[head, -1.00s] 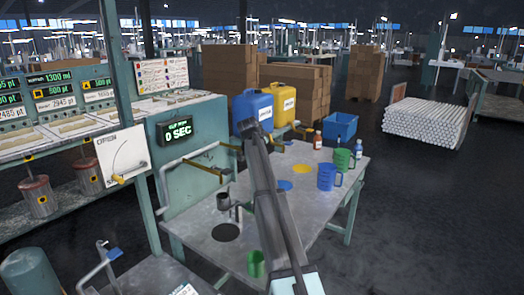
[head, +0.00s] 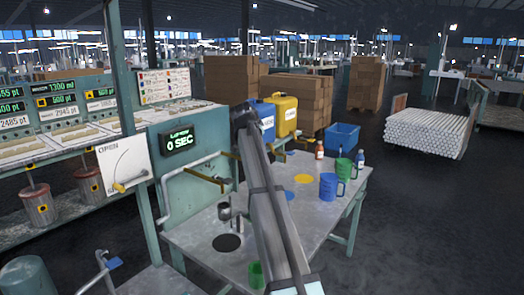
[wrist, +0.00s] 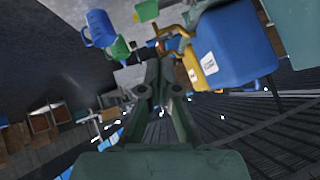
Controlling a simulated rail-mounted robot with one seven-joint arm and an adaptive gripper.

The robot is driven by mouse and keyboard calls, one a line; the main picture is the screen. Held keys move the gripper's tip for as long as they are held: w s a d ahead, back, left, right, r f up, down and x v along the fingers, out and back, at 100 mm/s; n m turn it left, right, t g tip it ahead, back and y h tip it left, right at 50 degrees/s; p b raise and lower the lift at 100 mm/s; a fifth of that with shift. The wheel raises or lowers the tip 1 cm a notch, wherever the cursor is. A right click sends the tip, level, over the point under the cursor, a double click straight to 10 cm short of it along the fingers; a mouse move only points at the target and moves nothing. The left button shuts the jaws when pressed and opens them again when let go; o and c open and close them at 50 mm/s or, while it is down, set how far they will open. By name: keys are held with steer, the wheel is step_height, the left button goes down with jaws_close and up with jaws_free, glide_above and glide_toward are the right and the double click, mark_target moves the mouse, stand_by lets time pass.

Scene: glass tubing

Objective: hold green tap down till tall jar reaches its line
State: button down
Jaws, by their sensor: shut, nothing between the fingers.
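I cannot make out a green tap for certain. Brass-coloured taps (head: 205,178) stick out from the green cabinet beside the table. I cannot tell which vessel is the tall jar. A blue jug (head: 328,187) and a green jug (head: 343,169) stand upright at the table's right side, and a green cup (head: 255,275) stands near its front edge. The wrist view shows a blue jug (wrist: 100,27) and a green one (wrist: 120,48) ahead. My gripper (wrist: 165,68) is shut and empty in the wrist view, seemingly clear of everything. My arm hides it in the head view.
A blue can (head: 263,118) and a yellow can (head: 285,112) stand behind the arm, beside a blue bin (head: 342,135). The table (head: 195,240) has a dark round hole, a small grey pot (head: 224,211) and bottles. A timer (head: 180,140) reads 0 SEC.

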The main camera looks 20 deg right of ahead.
steer(key=shift+v, duration=1)
steer(key=shift+w, duration=0.15)
